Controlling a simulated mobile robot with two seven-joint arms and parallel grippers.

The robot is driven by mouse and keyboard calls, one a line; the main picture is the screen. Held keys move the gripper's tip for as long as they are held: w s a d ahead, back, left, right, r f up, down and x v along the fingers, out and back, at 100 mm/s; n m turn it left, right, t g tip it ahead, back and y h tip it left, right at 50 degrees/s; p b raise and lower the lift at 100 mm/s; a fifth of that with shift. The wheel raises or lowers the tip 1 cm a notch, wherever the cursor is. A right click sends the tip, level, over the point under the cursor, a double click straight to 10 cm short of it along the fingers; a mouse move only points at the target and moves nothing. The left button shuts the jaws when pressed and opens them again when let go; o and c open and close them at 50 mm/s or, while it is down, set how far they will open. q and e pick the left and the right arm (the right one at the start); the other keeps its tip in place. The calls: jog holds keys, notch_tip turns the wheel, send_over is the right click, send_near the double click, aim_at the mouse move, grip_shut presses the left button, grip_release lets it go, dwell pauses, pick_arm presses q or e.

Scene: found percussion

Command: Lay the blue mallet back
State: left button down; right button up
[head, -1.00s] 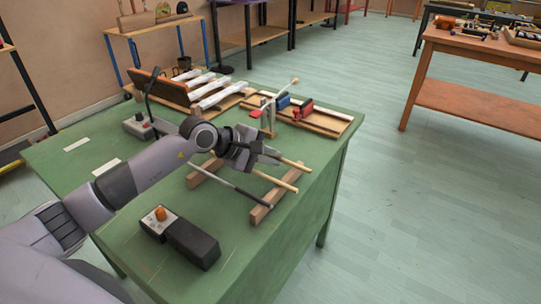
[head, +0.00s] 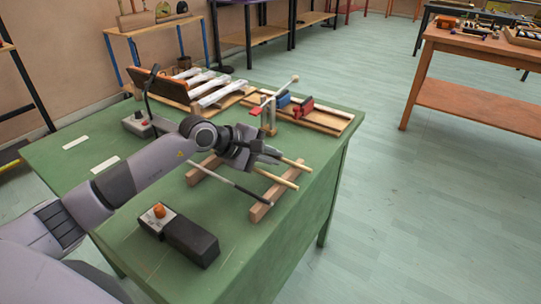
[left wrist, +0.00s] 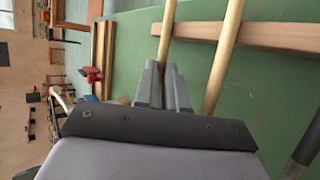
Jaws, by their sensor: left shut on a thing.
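My left gripper (head: 268,158) is over the far end of the rack on the green table, shut on a pale wooden shaft (head: 298,165). In the left wrist view the fingers (left wrist: 165,88) close around this shaft (left wrist: 168,30), which reaches across a wooden rail (left wrist: 270,36). Its head is hidden behind the gripper and arm, so I cannot see whether it is blue. A second pale shaft (head: 279,179) lies beside it, across the near rail (head: 264,208), and also shows in the left wrist view (left wrist: 224,55). A dark shaft (head: 238,188) lies nearest. My right gripper is out of view.
A grey switch box (head: 140,124) with a dark stalk stands at left.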

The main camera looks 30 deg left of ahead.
pick_arm(q)
jog(key=c, duration=1.1)
grip_release()
jog(key=shift+v, duration=3.55)
jog(key=shift+r, duration=0.1)
